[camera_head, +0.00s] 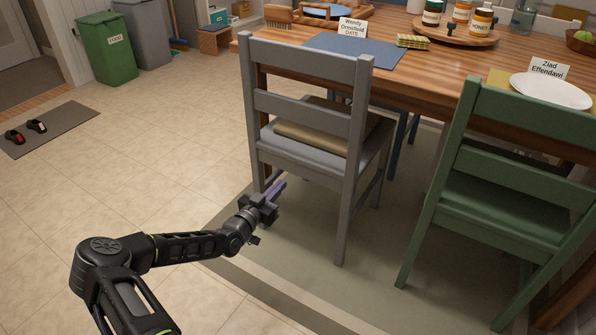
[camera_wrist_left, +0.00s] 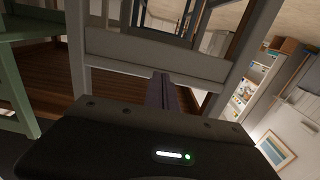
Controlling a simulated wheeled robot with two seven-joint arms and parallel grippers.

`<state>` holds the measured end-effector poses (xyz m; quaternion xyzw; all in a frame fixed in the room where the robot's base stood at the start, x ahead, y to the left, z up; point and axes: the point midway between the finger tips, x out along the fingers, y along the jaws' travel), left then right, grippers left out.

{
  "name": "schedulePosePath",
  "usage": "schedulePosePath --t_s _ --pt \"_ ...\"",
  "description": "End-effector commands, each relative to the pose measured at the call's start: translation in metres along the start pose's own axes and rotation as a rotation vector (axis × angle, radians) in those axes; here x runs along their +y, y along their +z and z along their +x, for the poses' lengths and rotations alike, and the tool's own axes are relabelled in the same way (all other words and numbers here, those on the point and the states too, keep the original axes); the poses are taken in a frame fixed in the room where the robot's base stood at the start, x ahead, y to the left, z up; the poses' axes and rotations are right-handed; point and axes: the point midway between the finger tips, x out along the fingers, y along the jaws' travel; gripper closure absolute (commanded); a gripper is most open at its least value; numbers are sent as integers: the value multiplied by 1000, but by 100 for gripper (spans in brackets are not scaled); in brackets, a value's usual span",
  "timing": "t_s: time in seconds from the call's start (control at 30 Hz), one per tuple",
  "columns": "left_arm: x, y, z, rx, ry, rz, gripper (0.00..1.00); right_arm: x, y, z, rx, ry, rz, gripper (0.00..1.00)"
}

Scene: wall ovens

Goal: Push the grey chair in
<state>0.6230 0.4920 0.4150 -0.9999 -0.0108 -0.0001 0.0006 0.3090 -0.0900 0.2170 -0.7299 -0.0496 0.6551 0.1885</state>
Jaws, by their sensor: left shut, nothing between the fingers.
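The grey chair (camera_head: 305,158) stands at the near side of the wooden table in the head view, with its back toward me. A folded tan cloth or cushion (camera_head: 311,137) lies on its seat. My left gripper (camera_head: 277,188) is shut and empty, low behind the chair, near its left rear leg. In the left wrist view the shut fingers (camera_wrist_left: 164,92) point toward a grey crossbar (camera_wrist_left: 155,55) of the chair. I cannot tell whether they touch it. My right gripper is not in view.
The wooden table (camera_head: 440,62) holds a blue placemat (camera_head: 354,51), name cards, a plate and jars. A green chair (camera_head: 490,190) stands to the right of the grey one. A rug (camera_head: 297,262) lies under the chairs.

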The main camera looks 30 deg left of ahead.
Motion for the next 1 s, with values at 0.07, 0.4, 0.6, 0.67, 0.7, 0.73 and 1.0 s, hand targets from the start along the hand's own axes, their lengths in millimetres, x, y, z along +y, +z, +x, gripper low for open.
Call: schedulePosePath --t_s 0.07,0.4,0.6,0.67,0.7,0.73,1.0 --pt "1 4 20 4 1 -1 100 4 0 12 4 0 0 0" --pt "1 4 76 0 1 1 100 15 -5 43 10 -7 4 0" --pt "0 0 80 -1 -1 -2 100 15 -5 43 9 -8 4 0" --pt "0 0 80 -1 -1 -2 100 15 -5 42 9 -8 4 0" --pt "0 0 80 -1 -1 -2 100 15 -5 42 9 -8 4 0" --pt "0 0 80 -1 0 -2 100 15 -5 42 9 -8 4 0" --pt "0 0 80 0 0 -1 100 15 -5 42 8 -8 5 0"
